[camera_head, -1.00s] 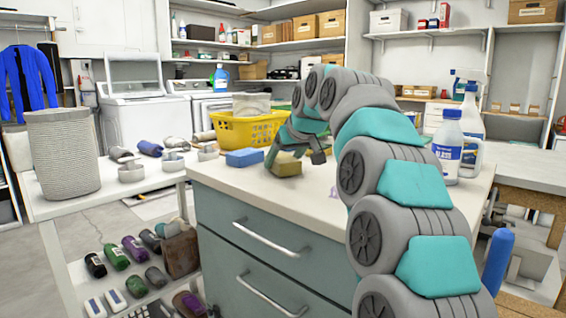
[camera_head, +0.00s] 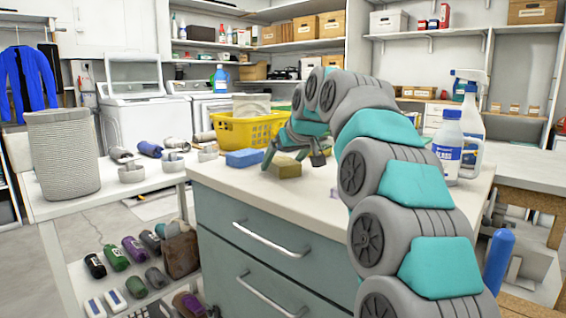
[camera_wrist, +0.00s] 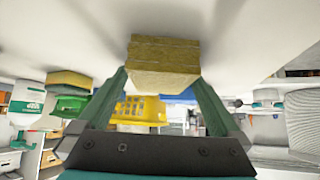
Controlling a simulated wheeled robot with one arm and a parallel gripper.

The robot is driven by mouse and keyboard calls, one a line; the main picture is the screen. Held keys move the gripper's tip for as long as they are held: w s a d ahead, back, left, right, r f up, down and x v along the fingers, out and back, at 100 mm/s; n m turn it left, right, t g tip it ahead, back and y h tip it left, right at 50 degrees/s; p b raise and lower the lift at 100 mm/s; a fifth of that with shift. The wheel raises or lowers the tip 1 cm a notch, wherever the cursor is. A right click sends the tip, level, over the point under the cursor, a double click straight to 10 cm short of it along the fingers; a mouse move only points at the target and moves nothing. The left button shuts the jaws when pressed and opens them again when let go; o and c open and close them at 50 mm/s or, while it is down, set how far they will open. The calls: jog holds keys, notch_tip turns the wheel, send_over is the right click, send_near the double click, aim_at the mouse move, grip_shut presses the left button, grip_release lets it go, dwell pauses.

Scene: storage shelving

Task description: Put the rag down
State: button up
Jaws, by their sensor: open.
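A tan-yellow folded block, which I take to be the rag (camera_head: 287,168), lies on the white countertop (camera_head: 325,205) of the grey-green drawer cabinet. It also shows in the wrist view (camera_wrist: 165,60), where the picture is upside down and the rag rests against the white surface. My gripper (camera_head: 293,161) is open at the rag, its fingers spread to either side. In the wrist view my gripper (camera_wrist: 160,78) has its fingertips near the rag's two sides. The arm hides part of the counter behind.
A blue block (camera_head: 244,158) lies left of the rag, with a yellow basket (camera_head: 250,128) behind. A labelled white bottle (camera_head: 449,150) and a spray bottle (camera_head: 470,125) stand at the counter's right. The front of the counter is largely clear.

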jog(key=v, duration=1.2)
